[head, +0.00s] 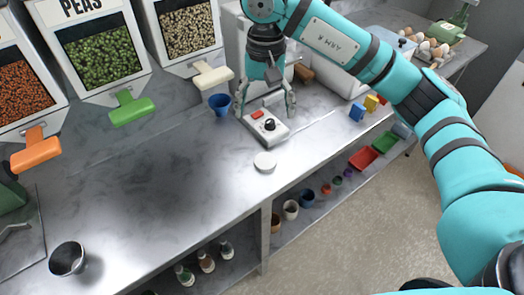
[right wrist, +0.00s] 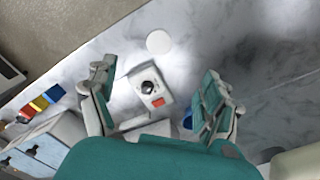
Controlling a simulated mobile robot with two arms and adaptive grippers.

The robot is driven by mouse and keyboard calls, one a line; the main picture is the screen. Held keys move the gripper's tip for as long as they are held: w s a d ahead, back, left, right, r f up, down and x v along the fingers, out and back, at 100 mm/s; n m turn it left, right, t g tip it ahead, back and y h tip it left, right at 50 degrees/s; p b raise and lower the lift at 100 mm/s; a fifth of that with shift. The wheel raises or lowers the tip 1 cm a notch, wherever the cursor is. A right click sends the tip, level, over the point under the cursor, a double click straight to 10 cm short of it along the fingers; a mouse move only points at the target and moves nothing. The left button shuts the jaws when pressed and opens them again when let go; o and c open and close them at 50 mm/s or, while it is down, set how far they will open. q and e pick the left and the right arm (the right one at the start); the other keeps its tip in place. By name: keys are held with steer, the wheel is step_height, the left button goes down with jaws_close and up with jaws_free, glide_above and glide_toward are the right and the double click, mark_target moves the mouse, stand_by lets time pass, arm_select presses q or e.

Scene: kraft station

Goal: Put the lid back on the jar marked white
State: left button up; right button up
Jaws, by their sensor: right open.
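A flat white round disc, which looks like a lid (head: 265,162), lies on the metal counter near its front edge. It also shows in the right wrist view (right wrist: 158,41), beyond the fingertips. My right gripper (head: 265,108) is open and empty, pointing down over a grey box (head: 270,136) with a black knob and a red button. In the right wrist view the box (right wrist: 143,88) sits between the spread fingers (right wrist: 158,72). Several small jars (head: 206,261) stand on the shelf under the counter; their markings are too small to read. My left gripper is not in view.
A blue cup (head: 220,103) stands left of the box, and a dark metal cup (head: 67,258) at the lower left. Coloured blocks (head: 357,111) lie to the right. Dispensers with green (head: 132,108) and orange (head: 36,152) handles line the back. The middle of the counter is clear.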

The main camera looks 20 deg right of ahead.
steer(key=w, duration=0.1)
steer(key=p, duration=0.3)
glide_above(265, 160)
steer(key=f, duration=1.2)
steer(key=shift+s+a, duration=0.2)
steer(key=shift+s, duration=0.1)
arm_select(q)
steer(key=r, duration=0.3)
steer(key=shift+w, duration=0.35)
arm_select(e)
steer(key=shift+w+f, duration=0.1)
steer(key=shift+f, duration=0.15)
steer(key=shift+f+p, duration=0.35)
steer(key=shift+p, duration=0.05)
steer(key=f, duration=0.1)
steer(key=f+p, duration=0.1)
steer(key=f, duration=0.1)
steer(key=shift+w+d+f+p, duration=0.1)
steer(key=shift+d+f+p, duration=0.1)
steer(key=shift+f+p, duration=0.1)
steer(key=shift+f, duration=0.4)
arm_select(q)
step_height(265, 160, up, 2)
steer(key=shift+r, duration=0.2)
